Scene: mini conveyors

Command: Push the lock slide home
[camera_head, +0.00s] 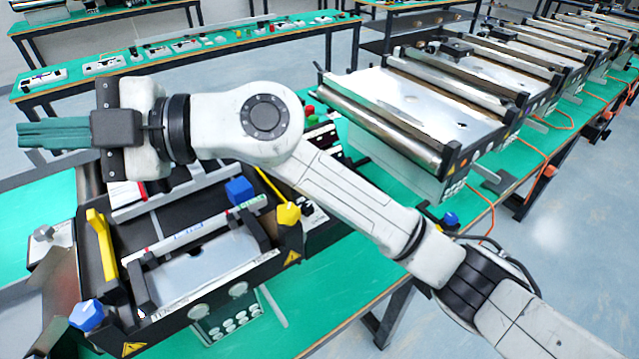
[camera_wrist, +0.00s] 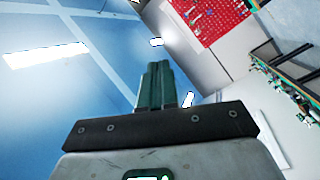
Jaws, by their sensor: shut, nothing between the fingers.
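A black-framed mini conveyor unit (camera_head: 270,262) sits on the green bench below my arm. It has a yellow upright handle (camera_head: 101,243) at its left, a yellow knob (camera_head: 289,213) at its right corner, a blue knob (camera_head: 87,315) at front left and a blue block (camera_head: 239,190) at the back. I cannot tell which part is the lock slide. My gripper (camera_head: 22,134) has green fingers, shut and empty, pointing left in the air above the unit's left side, apart from it. The wrist view shows the closed fingers (camera_wrist: 158,66) against ceiling and wall.
A larger roller conveyor (camera_head: 405,112) stands on the bench at the right, with more behind it. My forearm crosses above the unit's right side. A dark panel (camera_head: 55,295) stands at the unit's left. Another bench (camera_head: 180,58) with small devices lies behind.

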